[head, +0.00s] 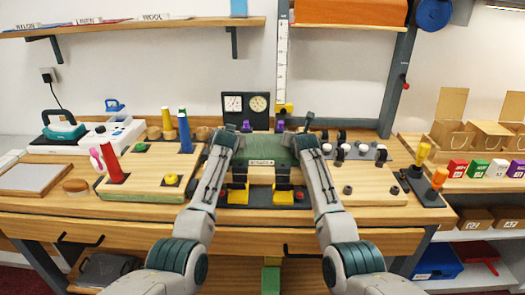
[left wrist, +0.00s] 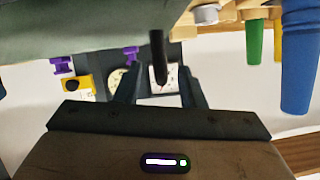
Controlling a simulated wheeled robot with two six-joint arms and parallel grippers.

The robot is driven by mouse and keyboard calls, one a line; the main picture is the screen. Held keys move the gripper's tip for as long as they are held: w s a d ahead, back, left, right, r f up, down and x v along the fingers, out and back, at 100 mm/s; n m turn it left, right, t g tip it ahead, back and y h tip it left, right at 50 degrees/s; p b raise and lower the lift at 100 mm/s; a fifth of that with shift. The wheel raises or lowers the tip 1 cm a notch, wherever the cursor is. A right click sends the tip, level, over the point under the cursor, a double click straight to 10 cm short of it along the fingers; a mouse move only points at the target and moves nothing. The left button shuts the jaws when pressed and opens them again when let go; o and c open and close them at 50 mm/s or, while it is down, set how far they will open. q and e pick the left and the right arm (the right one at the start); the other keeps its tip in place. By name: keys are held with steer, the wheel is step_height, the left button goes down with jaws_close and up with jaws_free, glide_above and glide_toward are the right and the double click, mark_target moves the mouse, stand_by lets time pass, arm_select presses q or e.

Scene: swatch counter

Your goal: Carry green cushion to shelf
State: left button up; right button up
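The green cushion (head: 266,147) lies between my two grippers over the middle of the counter, with a small label on or just below its front edge. In the left wrist view a grey-green surface (left wrist: 80,28), apparently the cushion, fills the upper left. My left gripper (head: 226,137) is at its left end. In the wrist view its fingers (left wrist: 158,78) are apart, with a dark upright bar between them and gaps visible on both sides. My right gripper (head: 305,137) is at the right end; its finger gap is unclear. A wall shelf (head: 200,22) with fabric labels is at upper left.
Another shelf (head: 350,28) bears an orange block at upper right. A dial panel (head: 246,104) stands behind the cushion. Yellow-and-black blocks stand in front of it. Coloured cones (head: 112,165) stand on the left board, and knobs sit on the right board. Boxes line the right side.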

arm_select(q)
steer(key=shift+w+f, duration=0.25)
steer(key=shift+w, duration=0.35)
arm_select(e)
steer(key=shift+w+f, duration=0.25)
steer(key=shift+w, duration=0.35)
arm_select(q)
jaws_close()
arm_select(e)
jaws_close()
